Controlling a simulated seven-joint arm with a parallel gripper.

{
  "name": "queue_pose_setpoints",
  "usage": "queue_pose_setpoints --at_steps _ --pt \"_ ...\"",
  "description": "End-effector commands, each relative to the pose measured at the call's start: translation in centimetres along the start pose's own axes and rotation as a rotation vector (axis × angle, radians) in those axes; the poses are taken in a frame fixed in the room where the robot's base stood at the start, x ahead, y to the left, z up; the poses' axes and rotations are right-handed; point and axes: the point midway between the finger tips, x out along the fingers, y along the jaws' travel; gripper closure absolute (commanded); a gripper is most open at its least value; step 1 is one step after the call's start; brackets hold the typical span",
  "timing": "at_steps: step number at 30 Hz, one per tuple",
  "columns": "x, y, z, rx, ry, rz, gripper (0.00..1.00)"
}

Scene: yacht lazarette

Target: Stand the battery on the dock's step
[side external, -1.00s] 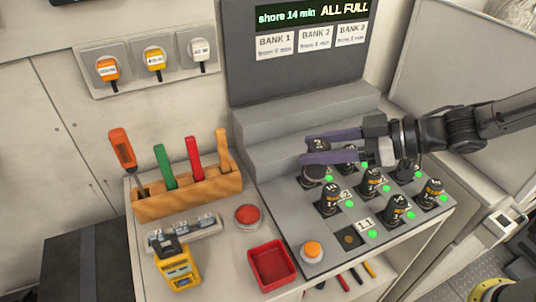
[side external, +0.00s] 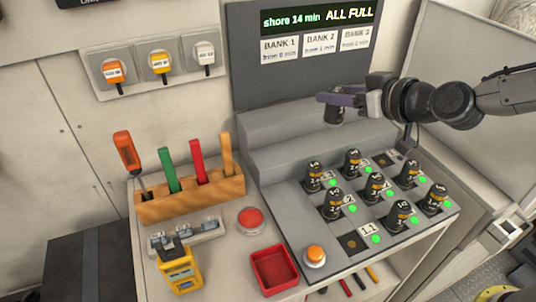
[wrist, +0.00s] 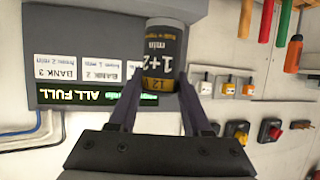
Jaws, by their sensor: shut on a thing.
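My gripper (side external: 328,98) is shut on a dark battery (side external: 334,116) and holds it upright over the raised grey step (side external: 275,135) at the back of the dock. I cannot tell whether its base touches the step. In the wrist view, the battery (wrist: 166,52) is between my two fingers and shows "1+2 min" and a yellow "12" band. The dock (side external: 300,225) has several similar batteries standing in its sloped panel, with green lights beside them. One empty socket (side external: 352,243) is at the front, by the 1.1 label; another (side external: 400,157) is at the back.
A display panel (side external: 300,70) reading "ALL FULL" stands behind the step. Left of the dock are a wooden tool rack (side external: 190,198), a red button (side external: 250,220), a yellow meter (side external: 181,272) and a red tray (side external: 274,268). An orange button (side external: 314,255) is at the dock's front corner. The step's left part is clear.

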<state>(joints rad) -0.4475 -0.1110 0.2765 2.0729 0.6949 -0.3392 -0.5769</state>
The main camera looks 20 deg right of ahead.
Motion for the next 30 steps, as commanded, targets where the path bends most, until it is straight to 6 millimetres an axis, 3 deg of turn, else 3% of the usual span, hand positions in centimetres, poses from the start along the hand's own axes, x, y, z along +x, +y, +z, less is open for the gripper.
queue_pose_setpoints --at_steps 8,14,20,23,30 --pt "0.0 0.3 0.5 0.061 0.001 0.153 1.0" --pt "-0.5 -2.0 1.4 0.095 0.002 0.237 1.0" --pt "-0.4 -4.2 1.4 0.082 0.002 0.206 1.0" --pt "1.1 -4.7 1.5 0.081 0.0 0.203 1.0" --pt "6.8 -5.8 1.8 0.08 -0.001 0.204 1.0"
